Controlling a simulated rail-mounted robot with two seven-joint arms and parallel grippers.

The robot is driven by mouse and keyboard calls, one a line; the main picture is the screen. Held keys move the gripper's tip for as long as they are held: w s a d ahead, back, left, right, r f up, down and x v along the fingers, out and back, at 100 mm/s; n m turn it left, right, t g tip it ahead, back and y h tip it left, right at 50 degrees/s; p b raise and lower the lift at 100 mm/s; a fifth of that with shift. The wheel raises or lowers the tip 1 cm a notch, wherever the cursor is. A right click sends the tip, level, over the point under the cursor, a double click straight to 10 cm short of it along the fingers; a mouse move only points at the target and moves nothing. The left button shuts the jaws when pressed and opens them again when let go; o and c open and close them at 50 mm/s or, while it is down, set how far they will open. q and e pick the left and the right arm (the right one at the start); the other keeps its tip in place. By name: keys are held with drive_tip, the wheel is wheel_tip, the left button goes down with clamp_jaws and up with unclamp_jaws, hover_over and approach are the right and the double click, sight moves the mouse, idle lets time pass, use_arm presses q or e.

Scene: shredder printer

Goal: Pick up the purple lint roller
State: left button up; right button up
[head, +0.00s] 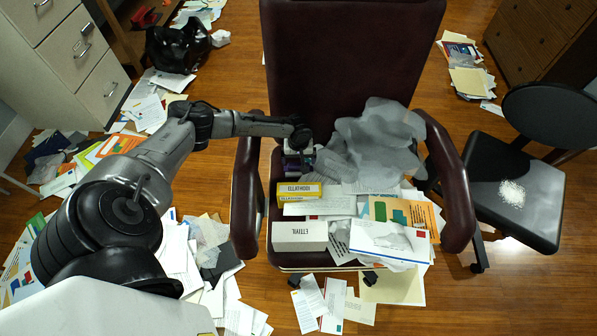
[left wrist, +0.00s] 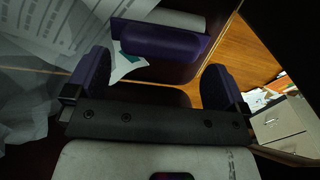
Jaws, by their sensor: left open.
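My left gripper (head: 298,160) reaches down over the seat of the dark red office chair, near its backrest. In the left wrist view my left gripper (left wrist: 160,82) is open, with its two purple-dark fingers apart. A purple piece with a pale strip along its upper edge, apparently the purple lint roller (left wrist: 165,45), lies just beyond and between the fingertips. I cannot tell if the fingers touch it. In the head view the wrist mostly hides that spot. My right gripper is not in view.
The chair seat holds a yellow box (head: 303,190), a white box (head: 300,236), papers and a translucent grey crumpled bag (head: 375,140). The chair backrest (head: 350,60) and armrests (head: 247,200) bound the space. Papers litter the wooden floor; a black chair (head: 515,185) stands right.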

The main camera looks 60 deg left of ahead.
sight(298, 163)
use_arm(q)
wheel_tip(298, 163, down, 3)
drive_tip(key=shift+r+b, duration=0.1)
drive_tip(key=shift+b, duration=0.6)
drive_tip(key=shift+f, duration=0.3)
drive_tip(key=shift+c, duration=0.2)
drive_tip(key=c, duration=0.6)
drive_tip(key=shift+r, duration=0.15)
wheel_tip(298, 163, up, 8)
drive_tip(key=p, duration=0.4)
drive_tip(key=shift+r+p, duration=0.25)
drive_tip(key=shift+p, duration=0.1)
drive_tip(key=shift+r, duration=0.65)
